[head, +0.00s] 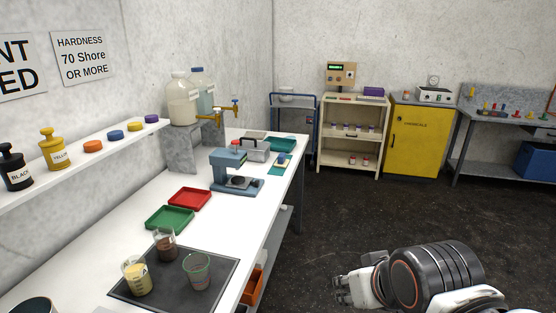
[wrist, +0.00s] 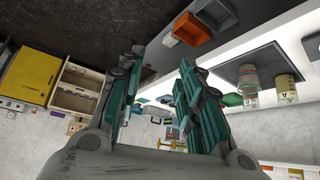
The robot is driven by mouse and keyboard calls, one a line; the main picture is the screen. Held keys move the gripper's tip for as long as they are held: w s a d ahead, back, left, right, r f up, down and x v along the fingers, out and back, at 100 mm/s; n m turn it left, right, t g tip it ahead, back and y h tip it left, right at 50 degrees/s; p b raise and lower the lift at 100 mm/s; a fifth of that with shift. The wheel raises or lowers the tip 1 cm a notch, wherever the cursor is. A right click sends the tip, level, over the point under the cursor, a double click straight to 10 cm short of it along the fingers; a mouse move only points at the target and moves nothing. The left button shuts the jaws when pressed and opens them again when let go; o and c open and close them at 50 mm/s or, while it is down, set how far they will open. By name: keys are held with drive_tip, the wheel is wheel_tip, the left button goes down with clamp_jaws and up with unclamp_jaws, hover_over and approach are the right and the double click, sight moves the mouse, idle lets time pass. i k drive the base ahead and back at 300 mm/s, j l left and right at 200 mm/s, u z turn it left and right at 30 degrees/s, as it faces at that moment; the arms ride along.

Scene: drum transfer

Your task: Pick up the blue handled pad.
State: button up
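A small blue item with a pale yellow part (head: 282,159) lies on a green mat (head: 275,170) near the far end of the white table; it looks like the blue handled pad, but it is too small to be sure. My gripper (head: 342,290) is low in the head view, over the floor to the right of the table and well apart from the pad. In the wrist view my gripper (wrist: 163,62) has its two teal-lined fingers spread, with nothing between them. I cannot make out the pad clearly in the wrist view.
The white table (head: 215,215) holds a blue-grey press (head: 232,170), a grey metal box (head: 257,150), red (head: 190,198) and green (head: 170,219) trays, and a dark mat (head: 215,268) with cups. An orange bin (head: 252,287) sits below. The dark floor (head: 360,215) is clear.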

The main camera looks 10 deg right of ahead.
sight(281, 162)
drive_tip(key=i+l+u, duration=0.15)
drive_tip(key=i+l, duration=0.15)
drive_tip(key=i, duration=0.2)
drive_tip(key=i+l+u, duration=0.2)
drive_tip(key=i+l, duration=0.15)
drive_tip(key=i, duration=0.15)
drive_tip(key=i+l+u, duration=0.15)
drive_tip(key=i+l, duration=0.25)
drive_tip(key=i+l+u, duration=0.2)
drive_tip(key=i+l, duration=0.25)
drive_tip(key=i+l+u, duration=0.15)
drive_tip(key=i+l, duration=0.25)
drive_tip(key=l, duration=0.2)
drive_tip(key=i+l+u, duration=0.2)
drive_tip(key=i+l, duration=0.2)
drive_tip(key=l, duration=0.2)
